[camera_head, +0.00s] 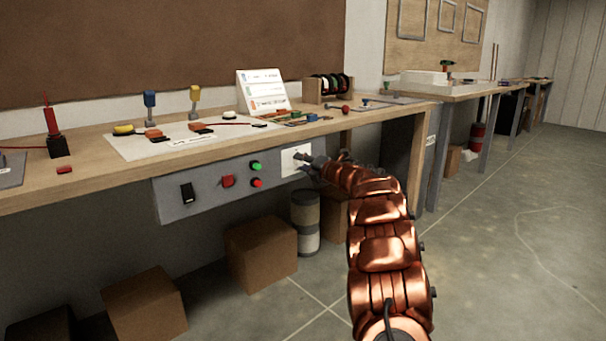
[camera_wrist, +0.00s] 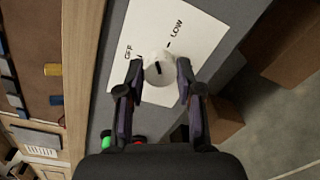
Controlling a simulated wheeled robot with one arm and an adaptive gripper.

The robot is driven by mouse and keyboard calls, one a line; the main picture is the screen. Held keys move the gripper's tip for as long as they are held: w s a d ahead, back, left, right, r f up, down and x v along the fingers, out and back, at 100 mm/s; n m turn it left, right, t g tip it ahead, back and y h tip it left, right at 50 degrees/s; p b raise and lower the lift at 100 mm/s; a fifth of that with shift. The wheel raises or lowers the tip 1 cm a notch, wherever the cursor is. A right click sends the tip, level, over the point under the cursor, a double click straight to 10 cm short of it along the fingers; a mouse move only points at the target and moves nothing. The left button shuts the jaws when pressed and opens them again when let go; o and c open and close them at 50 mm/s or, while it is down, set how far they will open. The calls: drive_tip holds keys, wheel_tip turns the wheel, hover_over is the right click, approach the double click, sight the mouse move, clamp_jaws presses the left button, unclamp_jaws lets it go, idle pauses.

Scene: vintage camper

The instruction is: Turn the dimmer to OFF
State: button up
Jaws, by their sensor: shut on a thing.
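The dimmer is a pale round knob (camera_wrist: 160,72) on a white plate (camera_wrist: 190,35), seen in the wrist view. The knob has a short dark mark. The plate carries the word LOW and another label to its left that looks like OFF. I cannot tell exactly which label the mark points to. My gripper (camera_wrist: 159,74) has one finger on each side of the knob and is shut on it. In the head view my gripper (camera_head: 303,159) is at the white plate (camera_head: 288,164) on the grey panel's right end, and hides the knob.
The grey panel (camera_head: 212,198) under the bench edge also holds a black rocker switch (camera_head: 187,193), a red switch (camera_head: 227,181), a green button (camera_head: 256,166) and a red button (camera_head: 257,183). Cardboard boxes (camera_head: 262,250) and a canister (camera_head: 306,222) stand below. Floor to the right is open.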

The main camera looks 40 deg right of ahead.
drive_tip(key=n+b, duration=0.2)
drive_tip(key=b, duration=0.1)
drive_tip(key=n+b, duration=0.3)
drive_tip(key=shift+a+f, duration=0.1)
drive_tip(key=shift+f, duration=0.3)
drive_tip(key=n+b, duration=0.3)
drive_tip(key=shift+r+n+t+b, duration=0.1)
drive_tip(key=shift+n+t+b, duration=0.2)
drive_tip(key=shift+n+b, duration=0.6)
drive_tip(key=shift+r+n, duration=0.1)
drive_tip(key=shift+n, duration=0.3)
drive_tip(key=o, duration=1.2)
drive_tip(key=shift+c, duration=0.2)
drive_tip(key=shift+s+r, duration=0.1)
drive_tip(key=s, duration=1.1)
drive_tip(key=shift+s+a, duration=0.35)
drive_tip(key=shift+a, duration=0.05)
